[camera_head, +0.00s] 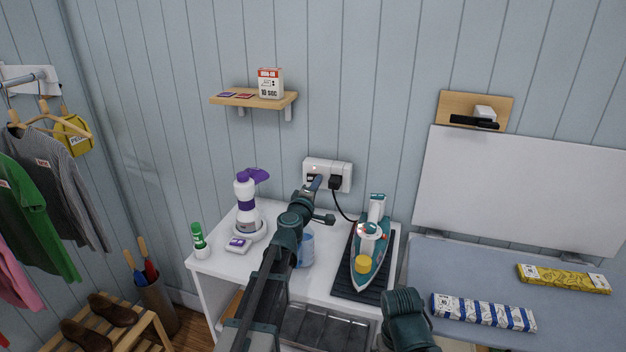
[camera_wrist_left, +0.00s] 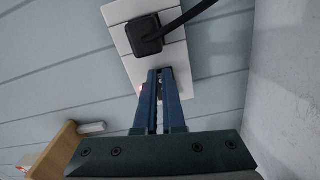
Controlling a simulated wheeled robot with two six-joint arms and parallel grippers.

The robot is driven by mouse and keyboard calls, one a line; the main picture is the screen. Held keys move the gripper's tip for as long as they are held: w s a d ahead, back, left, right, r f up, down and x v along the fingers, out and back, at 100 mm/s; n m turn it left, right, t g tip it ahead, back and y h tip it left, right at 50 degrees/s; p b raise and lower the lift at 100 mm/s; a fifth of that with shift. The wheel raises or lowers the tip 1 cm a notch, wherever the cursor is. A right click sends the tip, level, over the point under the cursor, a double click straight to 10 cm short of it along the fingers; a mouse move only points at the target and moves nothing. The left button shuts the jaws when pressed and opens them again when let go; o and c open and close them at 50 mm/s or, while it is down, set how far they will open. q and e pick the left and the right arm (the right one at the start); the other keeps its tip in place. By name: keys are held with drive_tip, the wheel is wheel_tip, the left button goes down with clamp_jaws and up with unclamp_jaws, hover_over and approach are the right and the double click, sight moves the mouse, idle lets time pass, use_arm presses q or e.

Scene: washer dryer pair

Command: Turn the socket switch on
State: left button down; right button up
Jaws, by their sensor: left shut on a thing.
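The white wall socket (camera_head: 341,166) is on the panelled wall above the white cabinet. A black plug with a cord (camera_head: 336,182) sits in its right part. In the left wrist view the socket plate (camera_wrist_left: 118,14) is close, with the plug (camera_wrist_left: 146,38) beyond my fingers. My left gripper (camera_head: 316,183) is at the lower left part of the socket. In the left wrist view its blue fingers (camera_wrist_left: 161,74) are nearly together, with a narrow gap, at the socket switch, which they mostly hide. A small reddish light glows beside the fingertips. My right gripper is not seen.
The white cabinet top (camera_head: 226,262) holds a purple-white appliance (camera_head: 245,205), a green-capped bottle (camera_head: 199,240), a blue cup (camera_head: 306,250) and an iron (camera_head: 371,245) on a dark mat. A shelf (camera_head: 240,100) is above left. An ironing board (camera_head: 480,270) is right.

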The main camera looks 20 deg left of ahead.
use_arm(q)
drive_tip(key=shift+w+a, duration=0.15)
drive_tip(key=shift+w, duration=0.1)
drive_tip(key=shift+s+f, duration=0.1)
drive_tip(key=shift+s, duration=2.45)
